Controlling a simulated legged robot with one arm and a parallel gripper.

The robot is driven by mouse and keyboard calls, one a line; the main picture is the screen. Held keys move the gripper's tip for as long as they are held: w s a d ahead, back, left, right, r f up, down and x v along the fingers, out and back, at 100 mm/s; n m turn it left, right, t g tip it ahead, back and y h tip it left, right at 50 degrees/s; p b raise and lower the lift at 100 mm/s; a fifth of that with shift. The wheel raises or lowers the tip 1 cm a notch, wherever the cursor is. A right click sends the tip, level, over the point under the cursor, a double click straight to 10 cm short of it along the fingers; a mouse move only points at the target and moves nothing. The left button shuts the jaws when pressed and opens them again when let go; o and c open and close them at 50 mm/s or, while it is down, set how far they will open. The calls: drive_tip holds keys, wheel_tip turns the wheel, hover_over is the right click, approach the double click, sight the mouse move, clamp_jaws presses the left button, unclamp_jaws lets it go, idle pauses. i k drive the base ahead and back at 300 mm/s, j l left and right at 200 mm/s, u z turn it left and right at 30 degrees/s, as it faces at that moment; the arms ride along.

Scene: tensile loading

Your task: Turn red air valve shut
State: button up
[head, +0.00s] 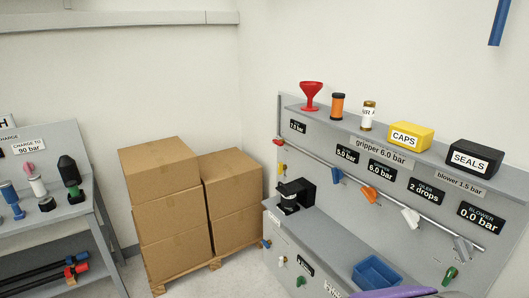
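A small red handle (278,142), which looks like the red air valve, sits at the far left end of the grey pipe (318,160) on the right-hand panel. It is small and seen at an angle, so I cannot tell whether it is open or shut. My gripper is not in view, and nothing touches the red handle.
Yellow (281,168), blue (336,176), orange (369,194) and white (410,217) handles hang along the panel. A shelf above holds a red funnel (310,95) and boxes. Cardboard boxes (168,205) stand left of the panel, with bare floor (240,277) in front.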

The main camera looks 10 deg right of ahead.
sight(280, 143)
drive_tip(key=i+z, duration=0.1)
drive_tip(key=i, duration=0.7)
drive_tip(key=i+j, duration=0.1)
drive_tip(key=i, duration=0.65)
drive_tip(key=i+j+z, duration=0.15)
drive_tip(key=i, duration=0.65)
